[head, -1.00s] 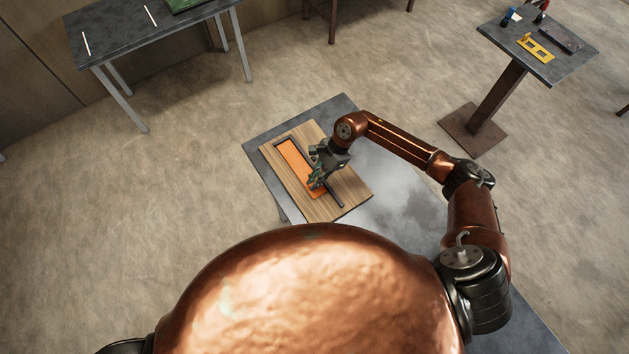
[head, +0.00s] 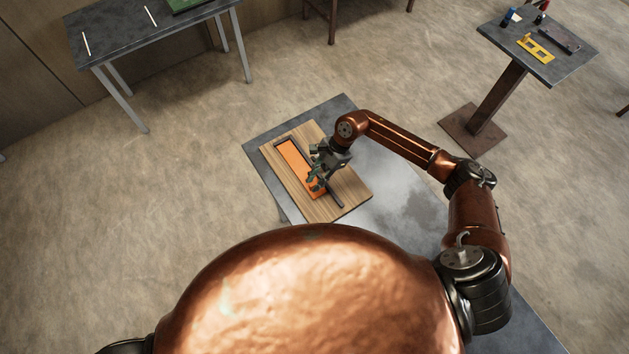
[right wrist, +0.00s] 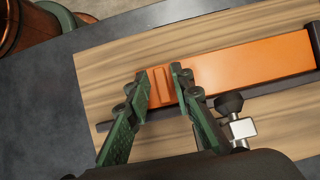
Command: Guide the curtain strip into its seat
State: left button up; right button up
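The orange curtain strip (head: 295,160) lies flat along a dark frame on a wooden board (head: 350,188). In the right wrist view the strip (right wrist: 240,66) reaches a dark end piece (right wrist: 315,42) at the right. A raised orange ridge (right wrist: 160,86) stands near its other end. My right gripper (head: 317,178) is low over this near end. In the wrist view its green fingers (right wrist: 162,82) stand apart, one on each side of the ridge, with narrow gaps that are hard to judge. A dark rail runs beside the strip, partly hidden by the fingers. My left gripper is out of view.
A dark knob with a metal block (right wrist: 236,118) sits close beside the right finger. The board lies on a grey table (head: 385,180) with bare room to its right. Another table (head: 120,30) and a small stand (head: 545,65) are farther off.

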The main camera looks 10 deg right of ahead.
jog(key=shift+v, duration=1.35)
jog(key=shift+r, duration=0.1)
jog(key=shift+o, duration=0.5)
jog(key=o, duration=0.5)
jog(key=shift+o, duration=0.3)
jog(key=shift+o, duration=1.3)
jog(key=shift+w+r, duration=0.1)
jog(key=shift+c, duration=0.5)
